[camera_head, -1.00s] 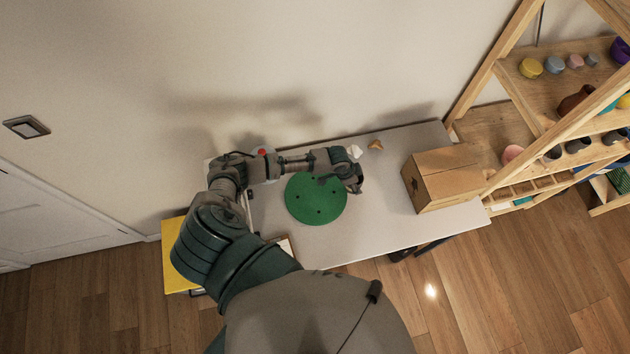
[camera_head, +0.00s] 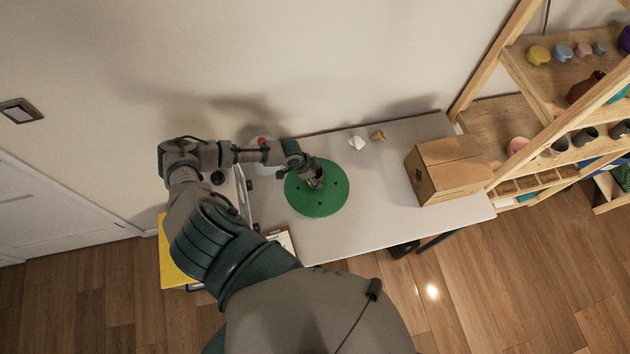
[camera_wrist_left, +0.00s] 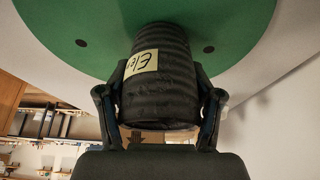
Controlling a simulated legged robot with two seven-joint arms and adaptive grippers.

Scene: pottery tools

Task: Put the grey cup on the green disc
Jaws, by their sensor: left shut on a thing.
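The green disc (camera_head: 325,203) lies flat on the pale table, with several dark holes in it. It also fills the top of the left wrist view (camera_wrist_left: 75,18). My left gripper (camera_head: 316,183) is over the upper middle of the disc. In the left wrist view the gripper is shut on the dark grey, ribbed cup (camera_wrist_left: 160,85), with one finger on each side. The cup carries a pale handwritten label and overlaps the disc in this view. I cannot tell whether it touches the disc. In the head view the gripper mostly hides it. My right gripper is out of view.
A cardboard box (camera_head: 447,170) stands at the table's right end. A small white piece (camera_head: 357,142) and a brown piece (camera_head: 378,136) lie behind the disc. A clipboard (camera_head: 280,239) is at front left. A wooden shelf (camera_head: 480,85) with pots stands at right.

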